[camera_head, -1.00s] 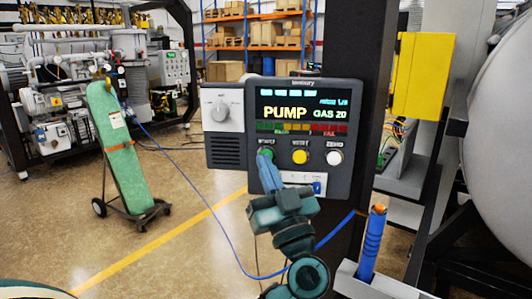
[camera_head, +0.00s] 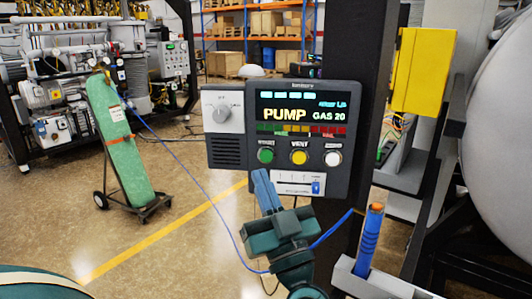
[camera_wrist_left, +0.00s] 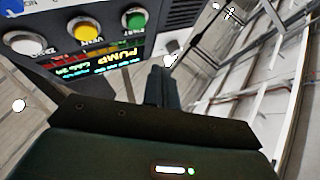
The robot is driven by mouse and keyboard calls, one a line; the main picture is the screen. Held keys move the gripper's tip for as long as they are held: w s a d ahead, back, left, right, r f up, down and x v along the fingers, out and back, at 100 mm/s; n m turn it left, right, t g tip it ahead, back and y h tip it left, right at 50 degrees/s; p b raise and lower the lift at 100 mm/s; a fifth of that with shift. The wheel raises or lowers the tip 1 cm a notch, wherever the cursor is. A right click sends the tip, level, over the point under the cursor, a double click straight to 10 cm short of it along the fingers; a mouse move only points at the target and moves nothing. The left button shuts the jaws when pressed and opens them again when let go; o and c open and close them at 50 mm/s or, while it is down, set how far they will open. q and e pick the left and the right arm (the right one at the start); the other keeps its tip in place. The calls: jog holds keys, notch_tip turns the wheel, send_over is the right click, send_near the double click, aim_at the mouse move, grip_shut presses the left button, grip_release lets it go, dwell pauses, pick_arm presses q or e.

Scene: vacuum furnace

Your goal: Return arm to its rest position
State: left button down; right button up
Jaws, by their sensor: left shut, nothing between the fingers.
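My left gripper (camera_head: 264,190) is shut and empty in the head view. Its fingertips are just below the green button (camera_head: 265,155) on the grey control box (camera_head: 225,153). The box's screen (camera_head: 302,112) reads "PUMP" and "GAS 20". A yellow button (camera_head: 299,157) and a white button (camera_head: 333,158) sit to the right of the green one. In the left wrist view, the shut fingers (camera_wrist_left: 155,78) point up past the box, with the green button (camera_wrist_left: 136,20) above them. I cannot make out whether the fingers touch the box. My right gripper is not in view.
A blue-handled probe (camera_head: 370,240) stands in a grey holder (camera_head: 375,283) at the lower right. A blue hose (camera_head: 215,206) hangs behind my arm. A green gas cylinder (camera_head: 121,140) stands on a cart at left. A dark post (camera_head: 348,220) is behind the box.

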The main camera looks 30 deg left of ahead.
pick_arm(q)
jog(key=shift+s, duration=0.1)
dwell(0.7)
